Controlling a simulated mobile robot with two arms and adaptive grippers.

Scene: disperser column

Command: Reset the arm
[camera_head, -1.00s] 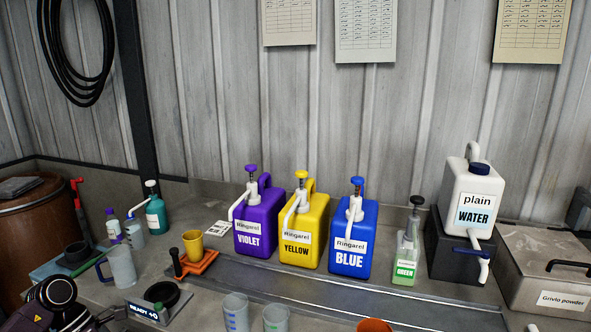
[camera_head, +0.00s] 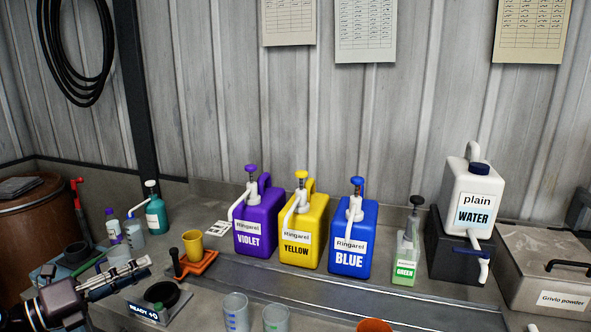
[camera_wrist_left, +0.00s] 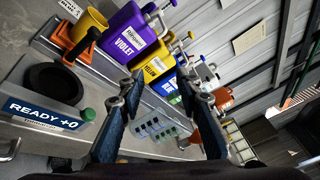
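My left gripper (camera_head: 146,268) comes in from the lower left of the head view, above the bench's left end. In the left wrist view its two fingers (camera_wrist_left: 163,85) stand well apart, with nothing held between them. In the head view it covers part of a clear measuring jug (camera_head: 119,254). The scale reading "READY +0" (camera_head: 150,309), with a dark round dish (camera_head: 162,293) on it, is just below and right of the fingers. It also shows at the left of the wrist view (camera_wrist_left: 45,113). My right gripper is out of view.
Violet (camera_head: 258,222), yellow (camera_head: 303,232) and blue (camera_head: 350,240) pump jugs stand along the back. A green bottle (camera_head: 406,256), water container (camera_head: 468,200) and powder box (camera_head: 550,275) are right. A yellow cup (camera_head: 193,246) and clear cups (camera_head: 236,312) are nearer.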

